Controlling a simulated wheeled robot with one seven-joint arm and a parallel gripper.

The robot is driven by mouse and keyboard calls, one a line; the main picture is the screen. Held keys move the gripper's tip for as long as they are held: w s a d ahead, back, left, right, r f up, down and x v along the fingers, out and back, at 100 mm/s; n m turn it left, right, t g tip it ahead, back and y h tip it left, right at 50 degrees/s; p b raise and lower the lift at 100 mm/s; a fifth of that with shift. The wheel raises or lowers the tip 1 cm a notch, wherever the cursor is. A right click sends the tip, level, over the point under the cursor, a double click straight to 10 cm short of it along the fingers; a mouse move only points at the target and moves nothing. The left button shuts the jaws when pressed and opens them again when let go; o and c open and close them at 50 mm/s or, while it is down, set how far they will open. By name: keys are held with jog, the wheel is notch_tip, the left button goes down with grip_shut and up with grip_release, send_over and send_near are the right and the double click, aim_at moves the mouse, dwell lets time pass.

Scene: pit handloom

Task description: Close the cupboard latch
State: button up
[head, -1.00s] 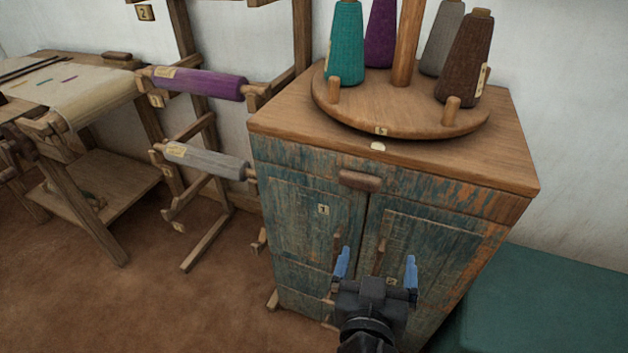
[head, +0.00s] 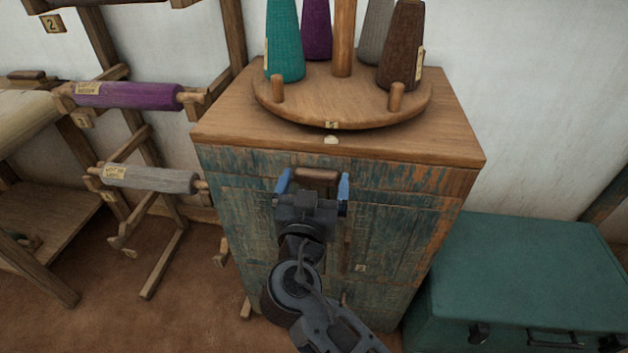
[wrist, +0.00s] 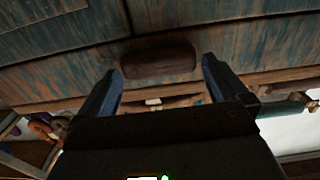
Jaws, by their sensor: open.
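The blue-painted cupboard (head: 330,225) stands in the middle of the head view, its front worn and its wooden top bare. A brown wooden latch bar (head: 317,174) lies horizontal, high on the front, above the seam between the two doors. My gripper (head: 313,183) is open in front of it, one blue finger to each side of the bar. In the wrist view the latch (wrist: 158,58) shows between and just beyond the fingertips (wrist: 160,72), with gaps on both sides. I cannot tell contact. My gripper and arm hide part of the doors.
A round wooden stand (head: 340,105) with several yarn cones sits on the cupboard top. A teal chest (head: 520,270) stands close on the right. A wooden rack with a purple roll (head: 130,95) and a grey roll (head: 150,179) is on the left.

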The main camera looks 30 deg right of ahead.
jog(key=shift+w+d, duration=0.1)
jog(key=c, duration=0.8)
